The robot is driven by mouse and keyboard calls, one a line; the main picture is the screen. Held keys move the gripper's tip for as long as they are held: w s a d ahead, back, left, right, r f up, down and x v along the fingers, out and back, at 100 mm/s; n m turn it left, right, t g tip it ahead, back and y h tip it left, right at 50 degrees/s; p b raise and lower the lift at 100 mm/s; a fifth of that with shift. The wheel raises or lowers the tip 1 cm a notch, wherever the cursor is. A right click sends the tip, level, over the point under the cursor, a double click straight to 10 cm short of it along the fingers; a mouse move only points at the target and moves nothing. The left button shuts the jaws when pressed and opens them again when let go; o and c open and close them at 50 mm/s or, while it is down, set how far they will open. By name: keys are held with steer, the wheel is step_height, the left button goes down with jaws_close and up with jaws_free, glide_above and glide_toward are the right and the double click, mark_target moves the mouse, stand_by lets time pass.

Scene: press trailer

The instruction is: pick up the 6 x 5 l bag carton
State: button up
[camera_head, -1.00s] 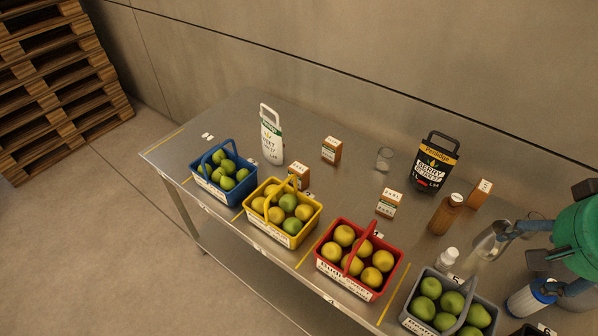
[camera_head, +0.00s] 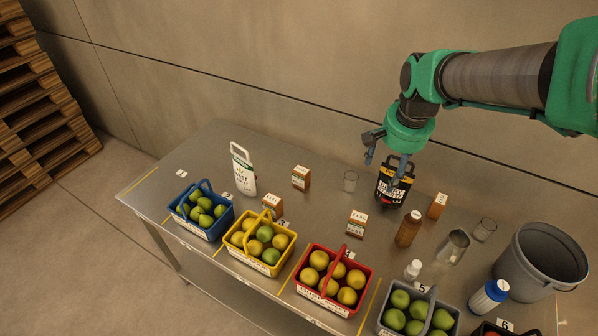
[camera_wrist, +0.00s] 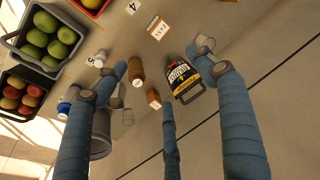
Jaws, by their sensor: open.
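Several small orange-and-white cartons stand on the steel table: one at the back (camera_head: 301,178), one behind the yellow basket (camera_head: 272,205), one behind the red basket (camera_head: 356,223) and one right of the brown bottle (camera_head: 437,206). Their print is too small to tell which is the 6 x 5 l bag carton. In the wrist view, my spread blue fingers (camera_wrist: 170,85) frame the right-hand carton (camera_wrist: 153,98); the carton behind the red basket (camera_wrist: 157,27) lies higher up.
Baskets of fruit line the front edge: blue (camera_head: 183,217), yellow (camera_head: 240,257), red (camera_head: 320,300) and grey (camera_head: 390,325). A wall stands close behind.

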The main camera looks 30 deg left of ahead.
steer(key=w+a+f+p, duration=0.2)
steer(key=a+p, duration=0.1)
steer(key=a, duration=0.6)
steer(key=g+h+p, duration=0.1)
steer(key=g+p, duration=0.1)
steer(key=p, duration=0.6)
glide_toward(272, 199)
steer(key=shift+a, duration=0.25)
steer(key=shift+f+p, duration=0.5)
steer(key=shift+f, duration=3.75)
steer(key=shift+f, duration=0.1)
steer(key=shift+w+d+f+p, duration=0.1)
steer(key=shift+f+p, duration=0.1)
steer(key=shift+f, duration=0.45)
steer(key=shift+d+f+p, duration=0.1)
steer(key=shift+f+p, duration=0.05)
steer(key=shift+f, duration=1.7)
